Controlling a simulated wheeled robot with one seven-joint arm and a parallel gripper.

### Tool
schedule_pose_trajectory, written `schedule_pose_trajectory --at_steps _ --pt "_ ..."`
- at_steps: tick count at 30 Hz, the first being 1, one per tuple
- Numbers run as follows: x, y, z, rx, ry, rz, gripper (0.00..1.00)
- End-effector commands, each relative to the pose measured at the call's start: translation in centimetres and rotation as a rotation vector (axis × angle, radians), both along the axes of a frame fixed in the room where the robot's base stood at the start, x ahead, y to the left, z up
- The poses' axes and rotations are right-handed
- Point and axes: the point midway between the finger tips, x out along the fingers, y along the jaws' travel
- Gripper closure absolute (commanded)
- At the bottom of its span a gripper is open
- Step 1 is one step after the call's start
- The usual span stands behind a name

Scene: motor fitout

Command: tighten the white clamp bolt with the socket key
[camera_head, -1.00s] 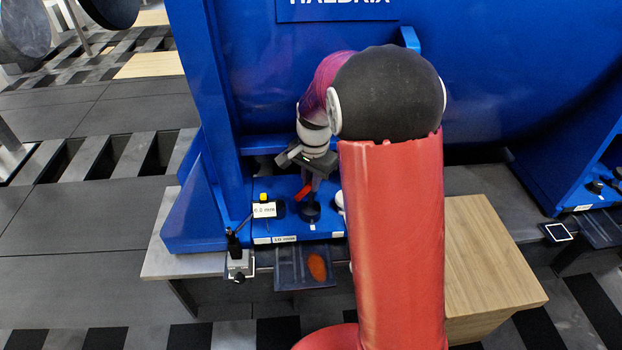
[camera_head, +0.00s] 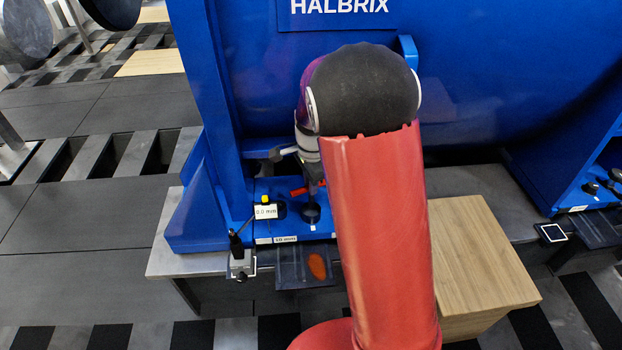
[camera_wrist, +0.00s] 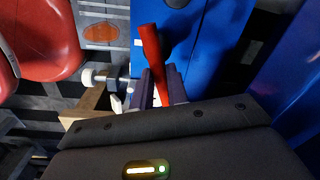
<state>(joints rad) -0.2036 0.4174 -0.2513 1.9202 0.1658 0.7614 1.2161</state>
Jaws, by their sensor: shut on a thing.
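The socket key's red handle (camera_wrist: 150,50) stands up between the two fingers of my gripper (camera_wrist: 157,90) in the wrist view, and they are shut on it. The key's lower end is hidden. A white round-ended part (camera_wrist: 88,77), perhaps the white clamp bolt, is left of the fingers in the wrist view. I cannot tell whether the key touches it. My arm hides the fixture's right side in the head view.
A readout (camera_head: 265,212) seems to say 0.0 mm. A black-handled tool (camera_head: 236,244) stands at the fixture's left front corner. A dark tray (camera_head: 290,270) with an orange oval sits in front. A bare wooden block (camera_head: 480,250) is to the right. The blue housing (camera_head: 480,90) rises behind.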

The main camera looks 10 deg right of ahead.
Motion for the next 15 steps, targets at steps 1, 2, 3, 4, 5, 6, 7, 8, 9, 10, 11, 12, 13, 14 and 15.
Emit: schedule_pose_trajectory --at_steps 1,2,3,4,5,6,7,8,9,10,11,12,13,14,15 --pt "0.03 0.01 0.14 0.000 -0.002 -0.012 1.00" --pt "0.04 0.00 0.11 0.000 -0.002 -0.017 1.00" --pt "0.05 0.00 0.09 0.001 -0.002 -0.019 1.00" --pt "0.05 -0.01 0.07 0.001 -0.002 -0.019 1.00" --pt "0.05 -0.01 0.06 0.001 -0.002 -0.018 1.00" --pt "0.05 -0.01 0.06 0.001 -0.002 -0.018 1.00" --pt "0.05 -0.01 0.06 0.000 -0.002 -0.017 1.00" --pt "0.05 -0.01 0.06 0.000 -0.002 -0.017 1.00" --pt "0.05 -0.01 0.09 0.001 -0.002 -0.020 1.00" --pt "0.04 0.00 0.13 0.001 -0.002 -0.026 1.00" --pt "0.04 0.01 0.17 0.001 -0.002 -0.036 1.00" --pt "0.05 0.00 0.24 0.000 -0.002 -0.057 1.00" --pt "0.04 0.00 0.27 0.000 -0.001 -0.075 1.00" --pt "0.04 0.00 0.28 0.000 -0.001 -0.094 1.00" --pt "0.04 0.06 0.16 -0.001 0.000 -0.133 1.00"
